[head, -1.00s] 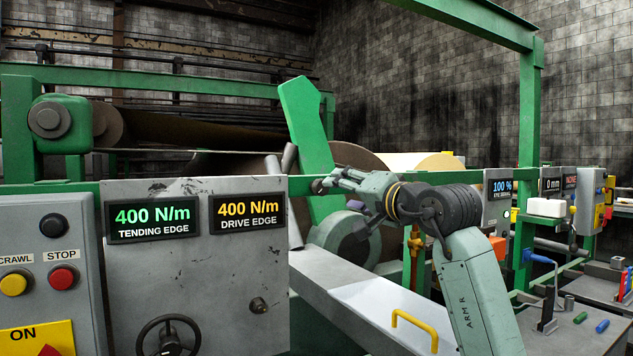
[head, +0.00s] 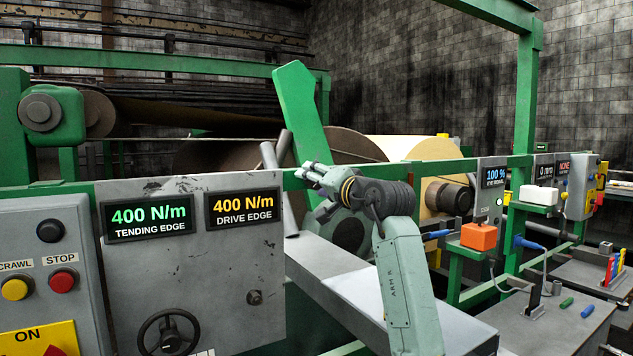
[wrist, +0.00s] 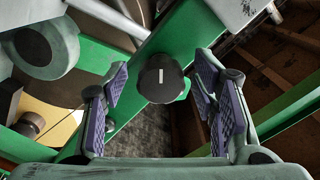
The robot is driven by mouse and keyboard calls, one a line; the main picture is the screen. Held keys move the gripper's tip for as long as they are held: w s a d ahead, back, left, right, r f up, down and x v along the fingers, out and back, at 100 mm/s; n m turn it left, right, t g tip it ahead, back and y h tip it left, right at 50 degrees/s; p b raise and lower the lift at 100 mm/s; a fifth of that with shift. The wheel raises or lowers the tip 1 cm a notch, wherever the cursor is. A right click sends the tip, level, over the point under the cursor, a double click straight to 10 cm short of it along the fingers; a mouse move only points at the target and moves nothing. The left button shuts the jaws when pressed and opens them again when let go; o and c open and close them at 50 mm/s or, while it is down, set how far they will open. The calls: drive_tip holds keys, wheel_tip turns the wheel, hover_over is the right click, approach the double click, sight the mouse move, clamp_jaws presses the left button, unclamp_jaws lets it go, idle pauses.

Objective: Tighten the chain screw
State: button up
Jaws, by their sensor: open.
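In the wrist view a black round knob (wrist: 161,79) with a short white line on its face sits on a green bar. It appears between my gripper's (wrist: 161,92) two spread fingers, which have purple ridged pads. No pad is seen touching the knob, and I cannot tell how far ahead it is. In the head view my gripper (head: 313,172) is just right of the yellow-lettered display, near the slanted green arm of the machine. The knob does not show clearly there. No label shows that the knob is the chain screw.
A grey panel (head: 200,270) with two 400 N/m displays and a handwheel (head: 168,332) stands left of my arm. A green rail (head: 262,184) runs behind it. An orange box (head: 479,236) and a bench with small tools (head: 566,303) are at right.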

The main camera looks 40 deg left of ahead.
drive_tip(key=shift+c, duration=0.4)
drive_tip(key=c, duration=1.1)
drive_tip(key=shift+d+m, duration=0.1)
drive_tip(key=shift+m, duration=0.3)
